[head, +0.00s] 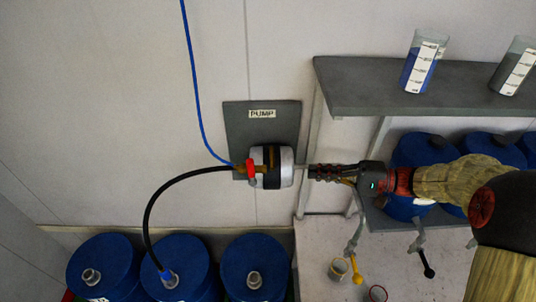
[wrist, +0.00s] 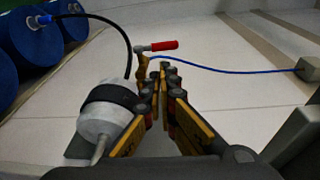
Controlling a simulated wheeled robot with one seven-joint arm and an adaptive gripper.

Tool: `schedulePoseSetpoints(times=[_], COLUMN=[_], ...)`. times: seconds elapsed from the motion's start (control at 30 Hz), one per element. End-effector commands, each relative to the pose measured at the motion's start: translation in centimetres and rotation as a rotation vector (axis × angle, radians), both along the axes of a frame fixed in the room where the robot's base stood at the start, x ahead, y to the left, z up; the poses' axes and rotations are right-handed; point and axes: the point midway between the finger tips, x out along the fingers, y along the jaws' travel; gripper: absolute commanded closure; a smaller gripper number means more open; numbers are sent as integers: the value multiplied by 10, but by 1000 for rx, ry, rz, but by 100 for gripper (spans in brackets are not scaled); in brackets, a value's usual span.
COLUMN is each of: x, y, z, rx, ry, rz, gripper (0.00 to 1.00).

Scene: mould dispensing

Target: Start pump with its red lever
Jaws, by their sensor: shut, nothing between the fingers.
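The pump (head: 287,168) is a silver cylinder with a black band, mounted on a dark wall plate. Its red lever (head: 250,171) shows at its left end in the head view. In the wrist view the lever (wrist: 164,45) lies roughly level, with its red grip pointing right, just beyond my fingertips. The pump body (wrist: 103,124) is left of my fingers there. My gripper (head: 312,171) is shut and empty, at the right end of the pump in the head view. Its fingers (wrist: 159,66) point towards the lever; no contact with it is visible.
A black hose (head: 158,200) runs from the pump to a blue drum (head: 180,264). A thin blue tube (head: 194,85) runs upward along the wall. A grey shelf (head: 360,88) with beakers stands to the right, above more blue drums. Open wall surrounds the plate's left side.

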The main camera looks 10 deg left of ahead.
Motion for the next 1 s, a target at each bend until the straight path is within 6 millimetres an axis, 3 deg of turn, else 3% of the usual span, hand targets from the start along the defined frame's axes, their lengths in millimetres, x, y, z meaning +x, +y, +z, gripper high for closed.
schedulePoseSetpoints(times=[0.13, 0.63, 0.77, 1.0], x=[-4, -5, -6, -8], y=[1, 6, 22, 68], z=[8, 8, 9, 8], rx=[38, 35, 36, 35], ry=[-63, -81, -80, -78], rz=[15, 20, 20, 22], gripper=[100, 100, 100, 100])
